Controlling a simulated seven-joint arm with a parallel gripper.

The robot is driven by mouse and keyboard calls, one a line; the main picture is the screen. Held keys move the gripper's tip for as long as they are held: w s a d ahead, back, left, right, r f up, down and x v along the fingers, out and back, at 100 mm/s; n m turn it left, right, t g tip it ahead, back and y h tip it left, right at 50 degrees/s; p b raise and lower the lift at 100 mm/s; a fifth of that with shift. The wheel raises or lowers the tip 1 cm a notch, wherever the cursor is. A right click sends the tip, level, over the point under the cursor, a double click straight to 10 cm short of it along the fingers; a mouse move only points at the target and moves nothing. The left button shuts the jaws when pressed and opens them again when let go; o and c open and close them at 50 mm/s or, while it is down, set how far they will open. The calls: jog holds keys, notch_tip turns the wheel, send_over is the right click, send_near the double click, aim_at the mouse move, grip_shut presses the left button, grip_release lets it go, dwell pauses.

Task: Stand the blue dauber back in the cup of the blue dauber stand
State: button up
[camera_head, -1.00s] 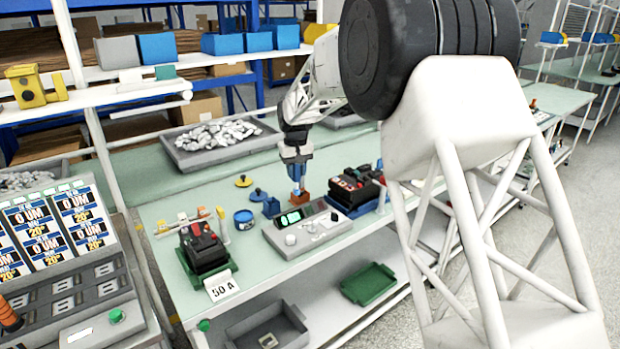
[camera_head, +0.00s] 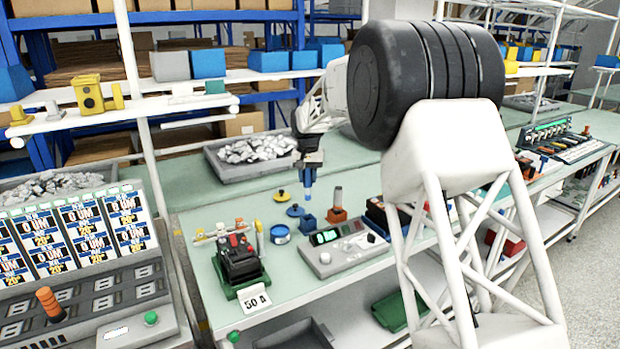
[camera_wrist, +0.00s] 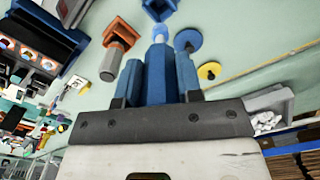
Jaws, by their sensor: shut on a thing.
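My gripper (camera_head: 308,180) is shut on the blue dauber (camera_wrist: 157,68), which hangs between the blue fingers with its pale blue tip pointing down. The dauber also shows in the head view (camera_head: 308,191). The blue dauber stand (camera_head: 307,221) is on the bench below it; its square cup shows at the top of the wrist view (camera_wrist: 158,8), just beyond the dauber's tip. In the head view there is a gap between tip and stand.
An orange stand (camera_head: 337,214) holding an upright dauber is close on the right. A blue disc (camera_head: 295,210), a yellow disc (camera_head: 282,196) and a blue tin (camera_head: 280,235) are on the left. A grey meter box (camera_head: 345,252) is in front.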

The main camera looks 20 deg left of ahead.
aim_at(308, 187)
jog(key=shift+f, duration=0.1)
dwell(0.3)
jog(key=shift+f, duration=2.8)
jog(key=shift+f, duration=3.05)
dwell(0.8)
jog(key=o, duration=1)
